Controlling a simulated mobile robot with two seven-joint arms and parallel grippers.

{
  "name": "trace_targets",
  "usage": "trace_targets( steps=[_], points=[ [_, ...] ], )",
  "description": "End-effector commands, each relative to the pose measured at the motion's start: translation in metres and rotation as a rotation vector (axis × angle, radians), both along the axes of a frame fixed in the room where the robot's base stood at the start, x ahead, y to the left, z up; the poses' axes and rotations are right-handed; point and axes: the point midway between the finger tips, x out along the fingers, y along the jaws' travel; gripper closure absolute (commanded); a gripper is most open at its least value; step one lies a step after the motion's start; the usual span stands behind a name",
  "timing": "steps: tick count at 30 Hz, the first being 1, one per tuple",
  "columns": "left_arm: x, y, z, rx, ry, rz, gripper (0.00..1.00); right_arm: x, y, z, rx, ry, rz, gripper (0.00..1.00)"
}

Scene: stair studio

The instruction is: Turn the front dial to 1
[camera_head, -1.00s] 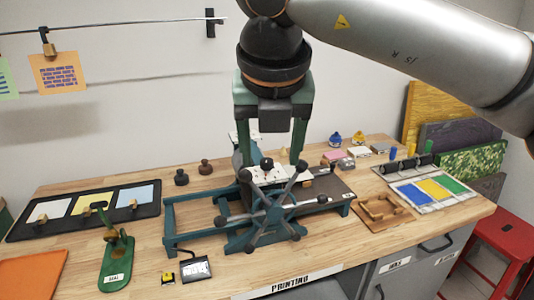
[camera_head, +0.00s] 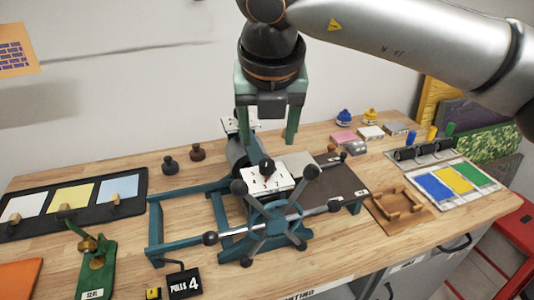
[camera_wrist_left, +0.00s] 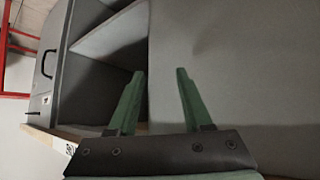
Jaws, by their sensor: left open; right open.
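The front dial is a black knob (camera_head: 267,167) on a white plate (camera_head: 257,183) with small dark digits, on the teal press (camera_head: 226,203). I cannot tell which digit it points to. A second white plate (camera_head: 229,125) sits farther back, partly hidden behind my right gripper. My right gripper (camera_head: 267,138) is open and empty, fingers down, above and behind the front dial in the picture, not touching it. My left gripper (camera_wrist_left: 159,76) is open and empty in the left wrist view, facing grey panels, and is not in the head view.
The press's spoked wheel (camera_head: 274,221) stands just in front of the dial. A black sign reading "PULLS 4" (camera_head: 185,283) and a green seal stamp (camera_head: 95,262) stand at the front left. A tray of coloured sheets (camera_head: 31,206) is left; a wooden frame (camera_head: 399,205) is right.

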Motion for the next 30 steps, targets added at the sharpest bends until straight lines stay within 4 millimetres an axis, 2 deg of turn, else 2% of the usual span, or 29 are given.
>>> trace_targets(
  steps=[6, 12, 18, 25, 30],
  points=[
    [0.000, 0.000, 0.009, -0.001, 0.000, -0.001, 0.50, 0.017, 0.000, -0.041, -0.002, 0.004, 0.001, 0.33],
    [0.000, 0.000, 0.014, -0.001, -0.001, -0.001, 0.50, 0.027, 0.001, -0.067, 0.000, 0.002, 0.001, 0.33],
    [0.002, -0.001, 0.016, -0.001, -0.004, -0.001, 0.50, 0.031, 0.002, -0.077, 0.000, 0.001, 0.001, 0.33],
    [0.002, -0.001, 0.016, -0.001, -0.005, -0.001, 0.50, 0.031, 0.002, -0.077, 0.001, 0.000, 0.001, 0.33],
    [0.002, -0.001, 0.016, -0.001, -0.005, -0.001, 0.50, 0.031, 0.002, -0.077, 0.001, 0.000, 0.001, 0.52]
  ],
)
